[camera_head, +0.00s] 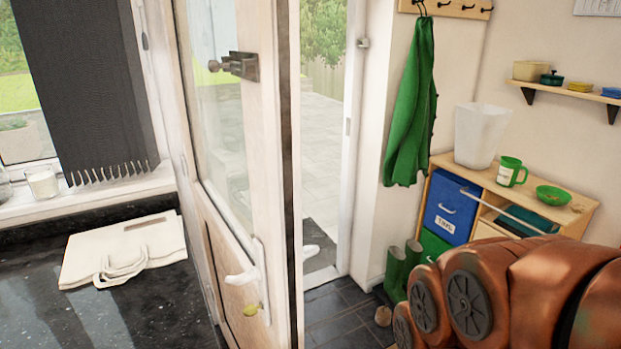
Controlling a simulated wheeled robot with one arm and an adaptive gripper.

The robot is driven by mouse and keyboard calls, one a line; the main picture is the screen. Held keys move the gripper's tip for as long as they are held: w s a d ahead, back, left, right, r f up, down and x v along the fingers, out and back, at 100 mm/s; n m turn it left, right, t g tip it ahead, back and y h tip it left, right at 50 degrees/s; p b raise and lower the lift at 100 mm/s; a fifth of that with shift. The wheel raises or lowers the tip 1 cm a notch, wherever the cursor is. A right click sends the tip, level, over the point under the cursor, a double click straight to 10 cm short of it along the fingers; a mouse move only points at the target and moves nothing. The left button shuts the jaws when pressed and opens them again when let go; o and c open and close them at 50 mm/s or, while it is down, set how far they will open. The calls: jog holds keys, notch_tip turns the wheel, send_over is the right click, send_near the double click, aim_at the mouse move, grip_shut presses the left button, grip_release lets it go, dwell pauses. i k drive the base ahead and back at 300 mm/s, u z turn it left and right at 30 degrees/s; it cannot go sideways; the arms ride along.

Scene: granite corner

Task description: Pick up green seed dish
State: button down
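A green dish (554,197), shallow and round, sits on top of the wooden cabinet (588,213) at the right. I take it for the seed dish; its contents are too small to tell. A green mug (511,171) with a light label stands just left of it. My orange arm fills the lower right corner, in front of the cabinet's lower part. My gripper is not in view.
A white bin (479,135) stands on the cabinet's left end. A wall shelf (570,90) with small pots hangs above. Green boots (402,270) stand on the floor. The door (240,180) stands open; a dark counter (130,310) holds a cream bag (125,250).

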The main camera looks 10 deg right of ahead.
aim_at(541, 191)
jog(key=z, duration=1.3)
jog(key=i, duration=0.55)
jog(key=u, duration=0.6)
jog(key=i, duration=1.2)
jog(key=z, duration=0.4)
jog(key=i, duration=0.9)
jog(key=z, duration=0.5)
